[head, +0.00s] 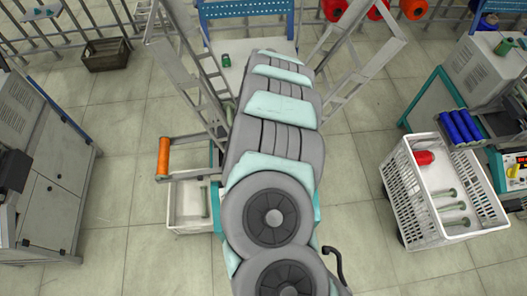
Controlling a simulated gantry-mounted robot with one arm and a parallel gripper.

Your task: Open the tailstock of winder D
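My own arm fills the middle of the view and hides much of what lies behind it. My gripper is not in view. No label for winder D can be read, and I cannot tell which machine it is. A machine with a small control panel (516,170) stands at the right edge, partly cut off. No tailstock can be made out clearly.
A white crate (394,205) at the right holds a red spool (424,158) and several green bobbins. Blue rolls (460,127) lie behind it. A grey cabinet (52,165) stands at left, a wooden crate (106,54) behind. Open tiled floor lies between cabinet and arm.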

